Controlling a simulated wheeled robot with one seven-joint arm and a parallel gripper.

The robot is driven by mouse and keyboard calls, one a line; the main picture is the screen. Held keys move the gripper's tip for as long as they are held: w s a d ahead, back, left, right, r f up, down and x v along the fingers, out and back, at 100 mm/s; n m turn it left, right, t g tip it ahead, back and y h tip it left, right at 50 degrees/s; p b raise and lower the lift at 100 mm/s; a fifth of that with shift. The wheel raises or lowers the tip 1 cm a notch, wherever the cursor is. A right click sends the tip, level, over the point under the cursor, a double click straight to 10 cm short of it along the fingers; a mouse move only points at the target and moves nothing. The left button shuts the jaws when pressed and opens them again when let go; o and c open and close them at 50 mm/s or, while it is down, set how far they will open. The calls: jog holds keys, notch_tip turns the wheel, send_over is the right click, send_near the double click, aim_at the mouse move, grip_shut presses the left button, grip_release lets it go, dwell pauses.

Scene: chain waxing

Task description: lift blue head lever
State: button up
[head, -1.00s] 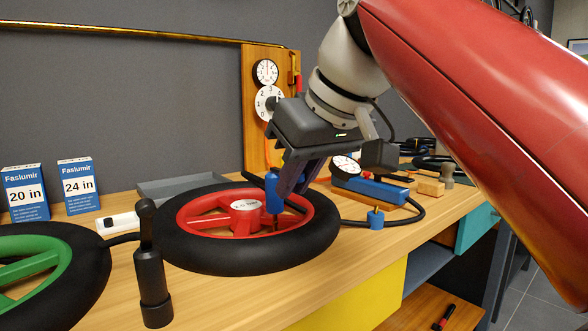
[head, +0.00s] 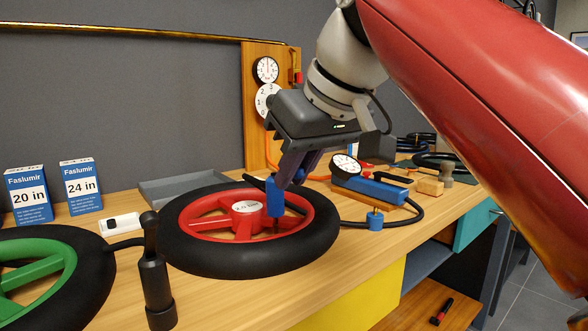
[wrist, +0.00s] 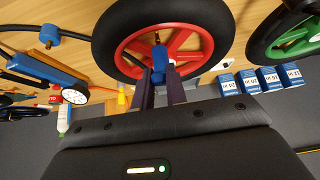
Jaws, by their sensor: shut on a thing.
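The blue head (head: 274,196) stands upright over the red wheel (head: 206,237), at a spoke near the right inner rim. A short dark piece, perhaps its lever (head: 255,183), sticks out from near its top; I cannot tell whether it is the lever or a hose. My gripper (head: 285,180) comes down from above, with its fingers closed around the top of the blue head. In the wrist view, the blue head (wrist: 159,62) shows between the two finger ends. The fingers partly hide the grip.
A blue pump with a gauge (head: 368,187) lies to the right, with a second blue fitting (head: 375,221) in front. A black upright handle (head: 153,275) and a green wheel (head: 40,270) stand left. Blue boxes (head: 80,187) and a grey tray (head: 180,188) are behind.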

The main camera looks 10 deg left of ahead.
jog(key=shift+r, duration=0.15)
jog(key=shift+w+a+r, duration=0.3)
jog(key=shift+r, duration=0.3)
jog(key=shift+a+r, duration=0.15)
jog(key=shift+w+a+r, duration=0.35)
jog(key=shift+w+r, duration=0.05)
jog(key=shift+c, duration=0.6)
jog(key=o, duration=1)
